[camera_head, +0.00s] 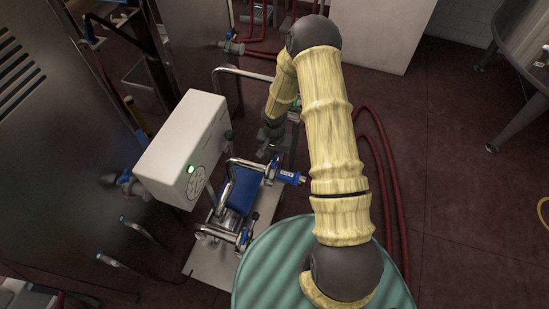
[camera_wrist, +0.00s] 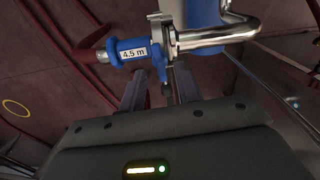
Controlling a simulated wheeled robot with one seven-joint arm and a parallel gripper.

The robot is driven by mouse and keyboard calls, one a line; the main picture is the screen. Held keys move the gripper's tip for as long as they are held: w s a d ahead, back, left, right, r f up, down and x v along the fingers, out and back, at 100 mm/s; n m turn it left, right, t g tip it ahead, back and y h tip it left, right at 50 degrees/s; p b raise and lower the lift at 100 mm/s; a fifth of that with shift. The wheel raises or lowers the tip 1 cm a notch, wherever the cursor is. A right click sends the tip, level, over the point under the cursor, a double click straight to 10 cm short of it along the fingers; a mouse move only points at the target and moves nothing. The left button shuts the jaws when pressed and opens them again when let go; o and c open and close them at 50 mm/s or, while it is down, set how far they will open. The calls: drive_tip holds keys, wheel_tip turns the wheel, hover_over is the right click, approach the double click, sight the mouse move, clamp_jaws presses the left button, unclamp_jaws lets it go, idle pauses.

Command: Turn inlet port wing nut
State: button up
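The inlet port is a chrome pipe (camera_wrist: 215,40) with a clamp at its end, joined to a blue hose coupling (camera_wrist: 128,53) labelled "4.5 m". In the head view the blue coupling (camera_head: 288,177) sits at the right of the pump. A small dark piece that looks like the wing nut (camera_wrist: 168,82) hangs below the clamp in the wrist view. My gripper (camera_wrist: 160,88) has its two fingers apart, one on each side of this piece; contact cannot be told. In the head view my gripper (camera_head: 270,138) is just above the pump's pipework, its fingertips unclear.
The blue pump (camera_head: 241,190) stands on a pale base plate (camera_head: 205,266), beside a white control box (camera_head: 180,150) with a green light. Red hoses (camera_head: 385,180) run along the floor to the right. Chrome pipes surround the pump closely. The floor farther right is open.

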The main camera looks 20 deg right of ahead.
sight(274, 163)
drive_tip(key=shift+f, duration=1.4)
clamp_jaws()
